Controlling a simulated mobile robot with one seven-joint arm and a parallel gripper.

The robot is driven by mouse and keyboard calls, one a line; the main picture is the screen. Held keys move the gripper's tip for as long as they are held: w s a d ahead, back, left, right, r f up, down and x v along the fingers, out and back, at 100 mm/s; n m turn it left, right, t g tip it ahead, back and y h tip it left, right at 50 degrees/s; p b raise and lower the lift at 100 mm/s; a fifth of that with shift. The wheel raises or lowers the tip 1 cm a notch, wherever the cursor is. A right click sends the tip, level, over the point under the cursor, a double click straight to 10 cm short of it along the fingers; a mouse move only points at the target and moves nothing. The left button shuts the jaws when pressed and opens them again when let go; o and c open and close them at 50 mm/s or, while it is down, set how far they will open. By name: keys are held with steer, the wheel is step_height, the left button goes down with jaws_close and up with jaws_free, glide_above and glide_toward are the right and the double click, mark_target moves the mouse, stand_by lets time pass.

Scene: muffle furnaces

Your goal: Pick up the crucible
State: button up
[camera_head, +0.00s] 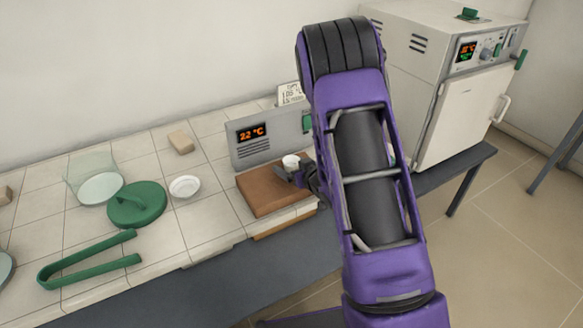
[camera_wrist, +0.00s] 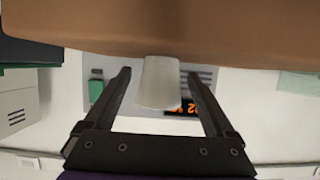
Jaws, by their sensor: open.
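The crucible (camera_head: 291,160) is a small white cup standing on a brown slab (camera_head: 258,197) in front of a grey panel with a lit 22 °C display (camera_head: 252,132). My gripper (camera_head: 287,174) is at the crucible, low over the slab. In the wrist view, which is upside down, the white crucible (camera_wrist: 158,82) shows between the two dark fingers of my open gripper (camera_wrist: 159,75). Gaps show on both sides of it. The brown slab (camera_wrist: 160,30) fills the top of that view. My arm hides part of the panel and the slab's right side in the head view.
On the tiled bench left lie green tongs (camera_head: 88,262), a green lid (camera_head: 137,204), a glass vessel (camera_head: 93,181), a white dish (camera_head: 185,187) and a beige block (camera_head: 181,142). A large white oven (camera_head: 455,117) stands right. Bare tiles lie left of the slab.

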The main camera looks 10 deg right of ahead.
jaws_close()
stand_by(0.3)
steer(key=shift+r, duration=0.1)
step_height(320, 180, up, 10)
steer(key=p, duration=0.1)
stand_by(0.4)
